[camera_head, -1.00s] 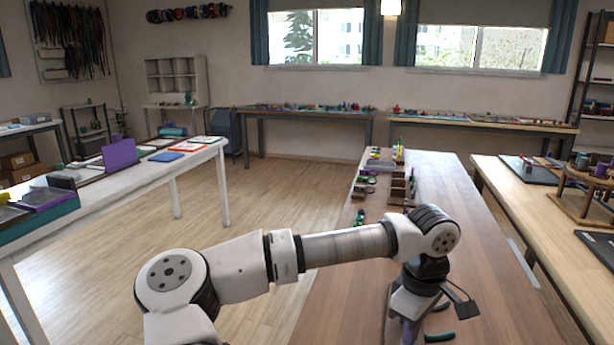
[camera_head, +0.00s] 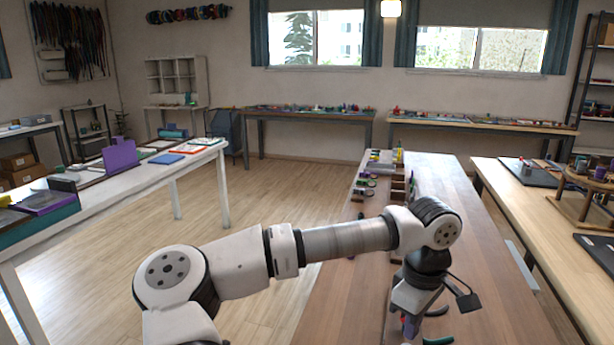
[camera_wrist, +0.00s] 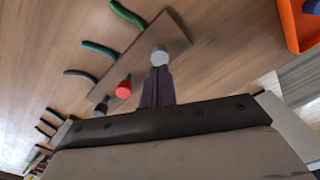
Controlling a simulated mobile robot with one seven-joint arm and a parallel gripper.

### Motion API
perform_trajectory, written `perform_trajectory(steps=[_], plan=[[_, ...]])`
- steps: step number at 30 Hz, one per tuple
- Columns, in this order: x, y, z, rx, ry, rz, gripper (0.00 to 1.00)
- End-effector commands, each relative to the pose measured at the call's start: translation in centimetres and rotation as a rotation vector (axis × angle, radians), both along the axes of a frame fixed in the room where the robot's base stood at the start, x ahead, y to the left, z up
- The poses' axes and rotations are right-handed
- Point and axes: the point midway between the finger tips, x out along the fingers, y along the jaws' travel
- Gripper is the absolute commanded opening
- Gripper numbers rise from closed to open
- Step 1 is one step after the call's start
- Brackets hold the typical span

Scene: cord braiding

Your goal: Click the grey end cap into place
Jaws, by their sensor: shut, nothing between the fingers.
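In the wrist view, the grey end cap (camera_wrist: 159,57) shows as a round light-grey disc right at my fingertips. It sits over a narrow wooden board (camera_wrist: 172,34). My gripper (camera_wrist: 158,72) is shut, with its dark purple fingers together and pointing at the cap. Nothing is between the fingers. I cannot tell whether the tips touch the cap or how deep it is seated. What lies under the cap is hidden. A red-topped piece (camera_wrist: 124,89) and a dark grey one (camera_wrist: 100,109) stand in line with it along the board.
Several curved cords lie left of the board, among them a green one (camera_wrist: 127,14) and a teal one (camera_wrist: 98,48). An orange tray (camera_wrist: 292,28) is at the upper right. In the head view, small containers (camera_head: 398,188) line the table's far left side; its right half is clear.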

Motion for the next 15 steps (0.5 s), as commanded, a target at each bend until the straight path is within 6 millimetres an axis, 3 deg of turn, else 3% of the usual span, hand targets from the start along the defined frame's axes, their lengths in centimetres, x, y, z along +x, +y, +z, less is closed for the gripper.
perform_trajectory(steps=[15], plan=[[0.0, 0.0, 4.4, 0.001, -0.001, -0.001, 0.00]])
